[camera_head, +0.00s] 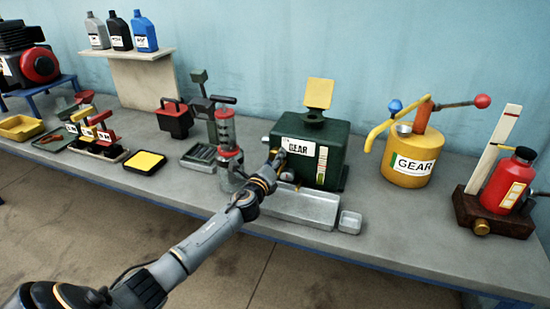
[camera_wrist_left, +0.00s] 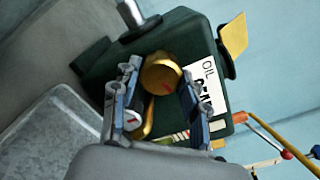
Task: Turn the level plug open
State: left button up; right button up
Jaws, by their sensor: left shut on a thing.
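A dark green gear housing (camera_head: 318,148) with a white GEAR label stands on the bench; it also fills the middle of the left wrist view (camera_wrist_left: 180,40). A round brass plug (camera_wrist_left: 161,73) with a red mark sits on its face. My left gripper (camera_head: 277,158) reaches the lower left of this face. In the left wrist view its fingers (camera_wrist_left: 158,98) are on either side of the brass plug, shut on it. A second brass part (camera_wrist_left: 145,122) shows lower between the fingers, partly hidden. The right gripper is not in view.
A grey metal tray (camera_head: 300,207) and a small tray (camera_head: 350,222) lie in front of the housing. A clear cylinder pump (camera_head: 227,130) stands close left of my arm. A yellow GEAR can (camera_head: 408,160) and red bottle (camera_head: 508,180) stand right.

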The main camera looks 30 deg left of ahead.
pick_arm(q)
jog(key=shift+f+m+p, duration=0.15)
jog(key=shift+m+p, duration=1.15)
jog(key=shift+m, duration=2.9)
jog(key=o, duration=1.1)
jog(key=shift+o, duration=0.2)
jog(key=v, duration=1.2)
jog(key=shift+s+a, duration=0.1)
